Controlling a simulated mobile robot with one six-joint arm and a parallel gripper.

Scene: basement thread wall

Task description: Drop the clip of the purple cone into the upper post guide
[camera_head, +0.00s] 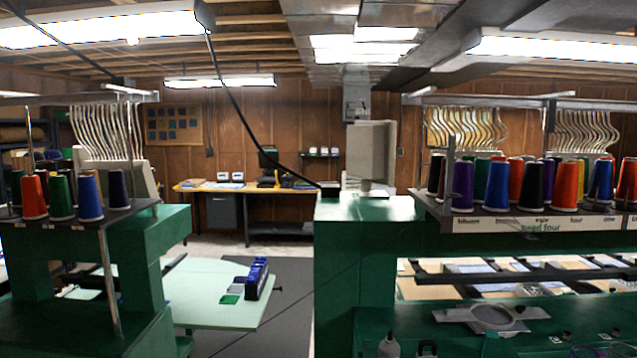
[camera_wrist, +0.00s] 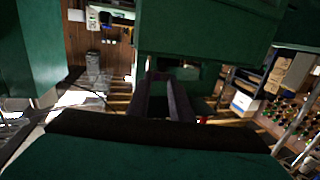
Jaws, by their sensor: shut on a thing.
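A purple cone (camera_head: 462,187) stands at the left front of the cone rack on the right machine. Another purple cone stands partly hidden farther right in that row. A thin upright post (camera_head: 450,150) rises beside the left end; I cannot make out a guide on it. My gripper (camera_wrist: 163,88) shows as two dark fingers in the middle of the wrist view, in front of green machine parts. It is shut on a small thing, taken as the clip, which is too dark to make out. My gripper does not show clearly in the head view.
The right machine's cone rack (camera_head: 550,224) holds several coloured cones. A second rack of cones stands on the green machine (camera_head: 150,232) at left. Dark floor lies open between the machines.

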